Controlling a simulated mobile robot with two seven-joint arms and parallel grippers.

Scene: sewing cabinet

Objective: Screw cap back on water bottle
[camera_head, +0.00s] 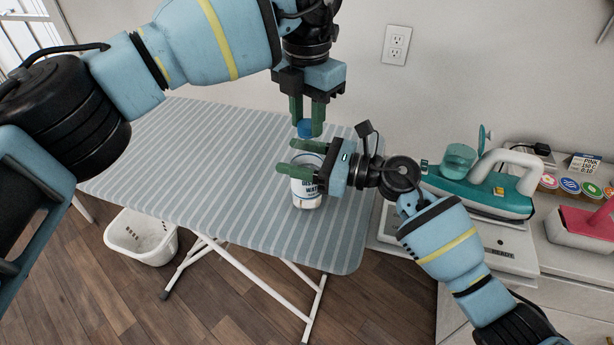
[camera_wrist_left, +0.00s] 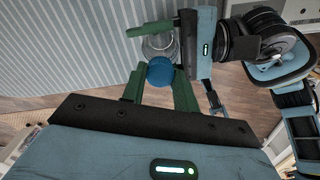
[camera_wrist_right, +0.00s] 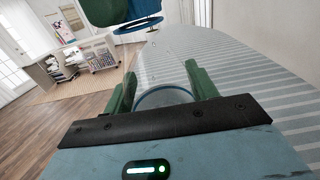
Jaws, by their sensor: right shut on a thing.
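The blue cap (camera_head: 304,129) is between the fingertips of my left gripper (camera_head: 307,122), above the bottle. It also shows in the left wrist view (camera_wrist_left: 160,71). The fingers are close around it, but a firm grip cannot be told. The water bottle (camera_head: 306,194), clear with a white label, is upright over the ironing board. My right gripper (camera_head: 307,158) is shut around its upper part from the right. The clear bottle wall (camera_wrist_right: 163,97) shows between its fingers in the right wrist view.
The striped ironing board (camera_head: 215,150) is otherwise clear. A teal iron (camera_head: 485,190) and several small tubs (camera_head: 570,186) stand on the counter to the right. A white basket (camera_head: 142,237) is on the wooden floor. The wall is behind the board.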

